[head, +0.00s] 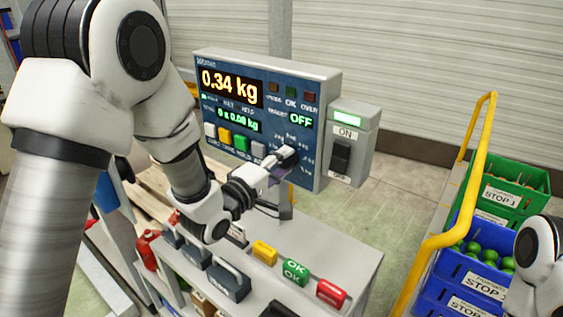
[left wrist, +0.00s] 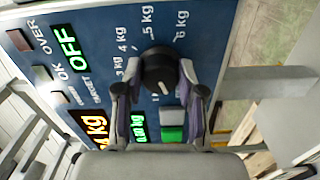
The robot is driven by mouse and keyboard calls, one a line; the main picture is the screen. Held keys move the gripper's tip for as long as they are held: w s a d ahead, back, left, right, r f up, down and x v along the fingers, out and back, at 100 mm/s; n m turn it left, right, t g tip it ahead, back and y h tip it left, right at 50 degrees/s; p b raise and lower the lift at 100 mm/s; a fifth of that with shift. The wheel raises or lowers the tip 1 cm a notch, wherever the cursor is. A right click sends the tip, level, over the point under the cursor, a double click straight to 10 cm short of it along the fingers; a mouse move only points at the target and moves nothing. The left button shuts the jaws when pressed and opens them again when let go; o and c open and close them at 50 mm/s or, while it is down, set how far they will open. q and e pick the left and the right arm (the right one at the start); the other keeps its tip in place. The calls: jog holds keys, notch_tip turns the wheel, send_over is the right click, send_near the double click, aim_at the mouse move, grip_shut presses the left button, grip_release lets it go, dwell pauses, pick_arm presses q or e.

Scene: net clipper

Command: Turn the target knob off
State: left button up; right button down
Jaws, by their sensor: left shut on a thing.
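The target knob (left wrist: 159,70) is a round black dial on the blue panel of the scale box. In the left wrist view it sits between my two finger pads, its pale pointer mark toward the bottom of the picture, away from the 5 kg label. In the head view the knob (head: 291,155) is partly hidden by my gripper. My left gripper (head: 281,164) is shut on the knob; it also shows in the left wrist view (left wrist: 160,85). The target display (head: 300,120) reads OFF. My right gripper is out of view.
A grey box with an ON switch (head: 341,156) stands right of the panel. Colored buttons (head: 241,142) lie left of the knob. Below, a bench (head: 335,252) holds yellow, green and red blocks. A yellow rail (head: 467,200) and crates (head: 513,187) stand at right.

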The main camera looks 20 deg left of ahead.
pick_arm(q)
jog(key=shift+r+n, duration=0.25)
jog(key=shift+n, duration=0.25)
jog(key=o, duration=1.1)
jog(key=shift+o, duration=0.2)
jog(key=shift+w+f, duration=0.1)
jog(key=shift+f, duration=0.05)
jog(key=v, duration=0.7)
jog(key=shift+s, duration=0.25)
